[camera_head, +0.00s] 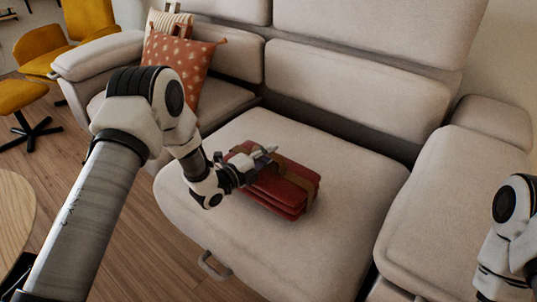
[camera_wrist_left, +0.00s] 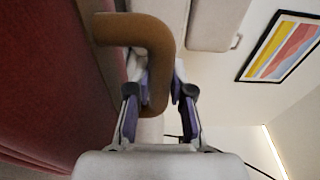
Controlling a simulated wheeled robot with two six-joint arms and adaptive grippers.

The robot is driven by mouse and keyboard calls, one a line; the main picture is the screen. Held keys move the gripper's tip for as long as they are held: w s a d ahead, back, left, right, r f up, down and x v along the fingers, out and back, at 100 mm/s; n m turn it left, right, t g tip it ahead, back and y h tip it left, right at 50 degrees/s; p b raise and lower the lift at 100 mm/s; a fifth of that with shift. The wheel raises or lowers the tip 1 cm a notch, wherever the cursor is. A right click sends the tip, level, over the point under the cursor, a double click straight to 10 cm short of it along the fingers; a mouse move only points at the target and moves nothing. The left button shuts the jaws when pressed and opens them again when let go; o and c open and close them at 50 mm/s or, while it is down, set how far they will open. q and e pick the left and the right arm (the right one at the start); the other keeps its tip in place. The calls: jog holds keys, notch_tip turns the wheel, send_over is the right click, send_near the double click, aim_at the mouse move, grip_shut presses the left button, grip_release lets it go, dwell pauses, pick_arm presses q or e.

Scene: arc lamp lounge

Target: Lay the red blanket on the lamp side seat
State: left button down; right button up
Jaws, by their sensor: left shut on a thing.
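The red blanket (camera_head: 285,192) is a folded bundle with brown straps, at the middle seat cushion (camera_head: 340,195) of the beige sofa. I cannot tell whether it rests fully on the cushion or hangs just above it. My left gripper (camera_head: 258,165) is at the bundle's upper side, shut on its brown handle. In the left wrist view the brown handle loop (camera_wrist_left: 158,70) passes between the two fingers (camera_wrist_left: 160,100), and the red cloth (camera_wrist_left: 45,80) fills the left side. My right gripper is out of the picture; part of my right arm shows at the right edge. No lamp shows clearly.
A patterned orange cushion (camera_head: 178,70) and a striped cushion (camera_head: 165,25) lie on the left seat. The sofa backrest (camera_head: 355,85) rises behind the blanket. A yellow chair (camera_head: 45,45) and a round wooden table (camera_head: 12,205) stand left. The seat around the blanket is clear.

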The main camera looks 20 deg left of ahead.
pick_arm(q)
jog(key=c, duration=1.5)
grip_release()
jog(key=shift+f, duration=0.15)
jog(key=o, duration=0.5)
jog(key=shift+c, duration=0.2)
jog(key=shift+r, duration=0.3)
jog(key=p+v, duration=0.3)
jog(key=v, duration=0.9)
jog(key=shift+f, duration=0.15)
jog(key=shift+s, duration=0.1)
